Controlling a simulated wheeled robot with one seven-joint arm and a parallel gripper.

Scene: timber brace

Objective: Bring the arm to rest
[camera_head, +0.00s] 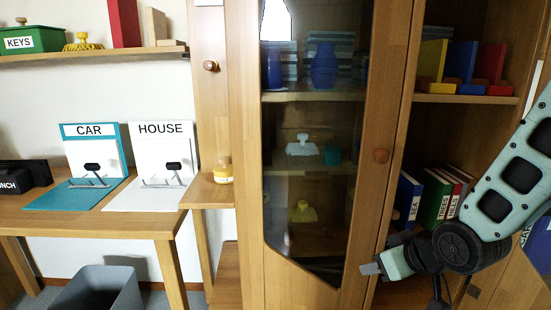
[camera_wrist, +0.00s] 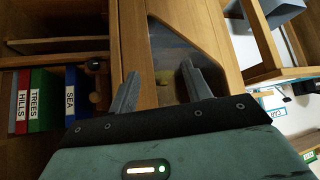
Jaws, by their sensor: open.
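My arm (camera_head: 510,190) reaches in from the right in the head view, its links folded in front of the right-hand shelves. My gripper (camera_head: 370,268) is at the lower middle right, in front of the cabinet's wooden frame beside the glass door. In the wrist view my gripper (camera_wrist: 160,88) has its two fingers spread apart with nothing between them. The cabinet's glass door (camera_wrist: 175,60) lies beyond the fingers. I cannot tell how far the fingertips are from the door frame.
A glass-door cabinet (camera_head: 245,200) stands in the middle. Books (camera_head: 437,195) stand on the open shelf near my arm. A desk (camera_head: 150,222) with CAR (camera_head: 95,150) and HOUSE (camera_head: 163,150) stands is at left, a grey bin (camera_head: 98,290) below it.

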